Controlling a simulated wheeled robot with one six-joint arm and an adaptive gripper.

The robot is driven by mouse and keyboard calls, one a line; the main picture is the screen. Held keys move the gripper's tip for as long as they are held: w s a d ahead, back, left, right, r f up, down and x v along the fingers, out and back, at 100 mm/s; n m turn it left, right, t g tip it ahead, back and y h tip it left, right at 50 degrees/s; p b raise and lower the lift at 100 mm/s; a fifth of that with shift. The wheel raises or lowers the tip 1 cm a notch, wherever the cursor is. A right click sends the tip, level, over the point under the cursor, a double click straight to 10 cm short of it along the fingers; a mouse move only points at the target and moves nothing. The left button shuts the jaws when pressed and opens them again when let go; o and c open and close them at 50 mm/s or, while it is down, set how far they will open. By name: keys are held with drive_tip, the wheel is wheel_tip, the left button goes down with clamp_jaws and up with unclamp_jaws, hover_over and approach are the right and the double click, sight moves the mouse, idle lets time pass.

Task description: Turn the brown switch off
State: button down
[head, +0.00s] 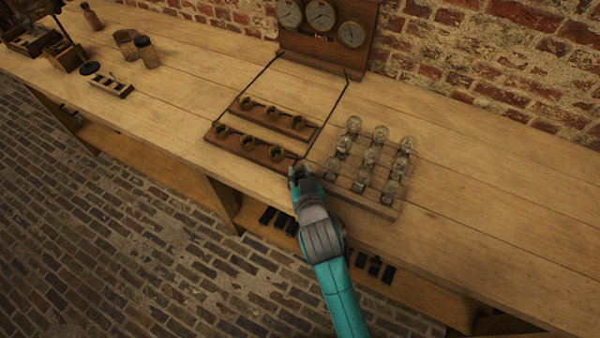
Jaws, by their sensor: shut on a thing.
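My gripper (301,173) is at the front right end of the front brown wooden strip (235,145) on the bench. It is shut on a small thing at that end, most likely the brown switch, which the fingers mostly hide. I cannot make out whether the switch is up or down. The front strip carries several round dark fittings in a row. A second brown strip (262,117) with similar fittings lies behind it.
Brown jars (147,52) stand far left. The bench (480,180) is clear at right.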

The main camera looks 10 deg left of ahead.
drive_tip(key=shift+n+g+y, duration=0.4)
drive_tip(key=shift+n+y, duration=0.4)
drive_tip(key=shift+y, duration=0.1)
drive_tip(key=c, duration=0.9)
unclamp_jaws()
drive_tip(key=shift+o, duration=0.2)
drive_tip(key=v, duration=1.2)
drive_tip(key=shift+a, duration=0.1)
